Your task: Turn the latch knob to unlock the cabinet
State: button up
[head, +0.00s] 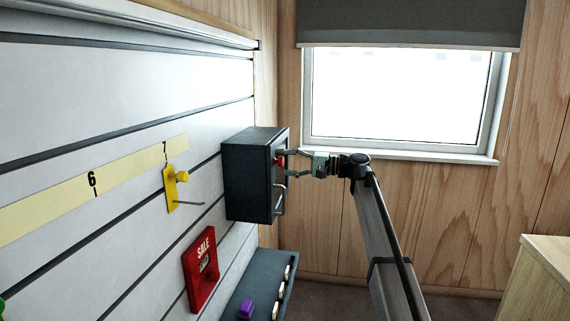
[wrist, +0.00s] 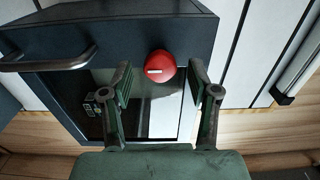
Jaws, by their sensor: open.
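The dark cabinet (head: 250,178) is mounted on the slatted wall, and its door looks closed. A red latch knob (wrist: 161,65) with a white mark sits on the cabinet front (wrist: 110,38). The knob also shows in the head view (head: 281,160), partly covered by my gripper. A grey bar handle (wrist: 45,62) is on the same front; in the head view it is below the knob. My gripper (wrist: 160,75) is open, with one finger on each side of the knob. I cannot tell whether either finger touches it.
A yellow hook plate (head: 171,190) with a thin prong and a red sale sign (head: 200,270) are on the wall left of the cabinet. A dark shelf (head: 250,270) below holds small items. A window (head: 400,95) is behind my arm. A wooden cupboard (head: 545,270) stands at right.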

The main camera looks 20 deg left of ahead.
jog(key=w+d, duration=0.1)
jog(key=d, duration=0.9)
jog(key=shift+w, duration=0.35)
